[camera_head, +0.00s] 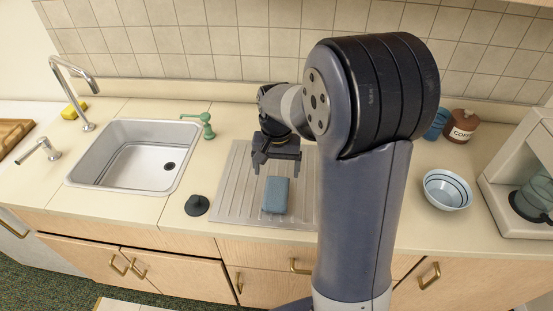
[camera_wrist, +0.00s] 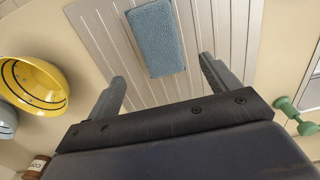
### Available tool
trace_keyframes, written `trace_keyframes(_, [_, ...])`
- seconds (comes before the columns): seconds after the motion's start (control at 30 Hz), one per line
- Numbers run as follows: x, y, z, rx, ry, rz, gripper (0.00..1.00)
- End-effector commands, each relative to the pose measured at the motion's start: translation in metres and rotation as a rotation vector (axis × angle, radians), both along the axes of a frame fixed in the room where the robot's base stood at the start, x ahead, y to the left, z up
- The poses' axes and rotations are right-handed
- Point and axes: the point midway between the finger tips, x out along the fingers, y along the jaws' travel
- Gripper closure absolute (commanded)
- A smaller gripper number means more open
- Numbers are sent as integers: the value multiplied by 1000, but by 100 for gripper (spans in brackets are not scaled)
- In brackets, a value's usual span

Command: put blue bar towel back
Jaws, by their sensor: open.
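The blue bar towel (camera_head: 276,195) is a folded, blue-grey rectangle lying on the ribbed grey drainboard (camera_head: 233,200) to the right of the sink. My gripper (camera_head: 276,172) is above the drainboard, just behind the towel in the head view, pointing down, open and empty. In the wrist view the towel (camera_wrist: 157,38) lies beyond the open fingertips of my gripper (camera_wrist: 160,88), apart from them. My arm hides part of the counter to the right of the drainboard in the head view.
The sink (camera_head: 128,157) with a tall faucet is on the left. A striped bowl (camera_head: 447,190), brown canister (camera_head: 461,127) and coffee maker (camera_head: 520,180) stand right. A yellow bowl (camera_wrist: 35,85) shows in the wrist view.

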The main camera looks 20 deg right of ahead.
Motion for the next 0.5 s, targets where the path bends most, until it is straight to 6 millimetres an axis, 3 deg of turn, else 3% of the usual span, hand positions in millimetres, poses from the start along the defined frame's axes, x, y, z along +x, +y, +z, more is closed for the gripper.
trace_keyframes(0.2, [0, 0, 31, 0, -2, 0, 17])
trace_keyframes(0.5, [0, 0, 39, -1, 1, 0, 17])
